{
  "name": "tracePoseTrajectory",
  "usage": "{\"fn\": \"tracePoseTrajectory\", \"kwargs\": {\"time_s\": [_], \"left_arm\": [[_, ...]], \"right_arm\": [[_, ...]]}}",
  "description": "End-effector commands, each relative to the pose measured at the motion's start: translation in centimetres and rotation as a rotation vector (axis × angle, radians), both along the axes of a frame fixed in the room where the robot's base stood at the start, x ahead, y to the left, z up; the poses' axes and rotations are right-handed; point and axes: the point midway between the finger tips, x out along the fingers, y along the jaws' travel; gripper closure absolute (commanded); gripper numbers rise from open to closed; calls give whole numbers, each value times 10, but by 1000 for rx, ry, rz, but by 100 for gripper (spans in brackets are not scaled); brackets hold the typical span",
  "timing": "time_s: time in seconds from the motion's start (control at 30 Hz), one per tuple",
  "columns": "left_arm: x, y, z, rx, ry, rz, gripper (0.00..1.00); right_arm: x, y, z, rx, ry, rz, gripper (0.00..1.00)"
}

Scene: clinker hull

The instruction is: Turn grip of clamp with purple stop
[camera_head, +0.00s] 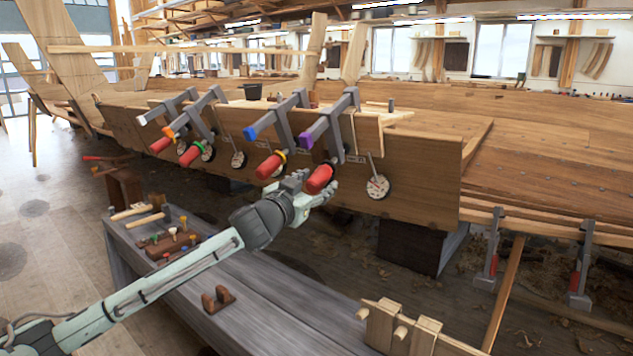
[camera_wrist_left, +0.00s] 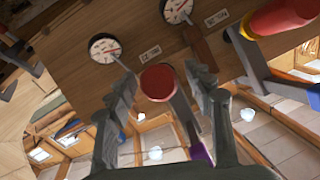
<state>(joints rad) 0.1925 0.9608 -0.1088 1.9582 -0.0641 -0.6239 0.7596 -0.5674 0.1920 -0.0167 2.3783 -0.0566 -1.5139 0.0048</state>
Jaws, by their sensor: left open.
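The clamp with the purple stop (camera_head: 306,140) is the rightmost of the row on the plank's upper edge; its purple stop also shows in the left wrist view (camera_wrist_left: 199,152). Its red grip (camera_head: 318,179) hangs below the bar, tilted toward me. My left gripper (camera_head: 316,187) is open at this grip. In the left wrist view the grip's round red end (camera_wrist_left: 157,82) lies between the two spread fingers (camera_wrist_left: 160,88), with a gap visible on both sides. Whether a finger touches it I cannot tell. My right gripper is not in view.
Beside it to the left are clamps with a blue stop (camera_head: 250,133), an orange stop (camera_head: 169,131) and a white stop (camera_head: 142,120). A round dial (camera_head: 378,187) hangs close right of the grip. A grey bench (camera_head: 270,295) with tools stands below my left arm.

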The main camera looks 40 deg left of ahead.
Motion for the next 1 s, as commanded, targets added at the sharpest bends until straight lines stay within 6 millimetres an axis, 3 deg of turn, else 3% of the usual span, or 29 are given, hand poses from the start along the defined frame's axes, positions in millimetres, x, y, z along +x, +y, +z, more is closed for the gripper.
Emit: {"fn": "tracePoseTrajectory", "kwargs": {"time_s": [0.33, 0.73, 1.0], "left_arm": [[5, 0, 0, 1, 0, -1, 47], [5, 0, 0, 1, 0, -1, 96], [5, 0, 0, 23, 1, 8, 97]], "right_arm": [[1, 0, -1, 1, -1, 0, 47], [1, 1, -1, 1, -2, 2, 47], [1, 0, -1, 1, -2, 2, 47]]}}
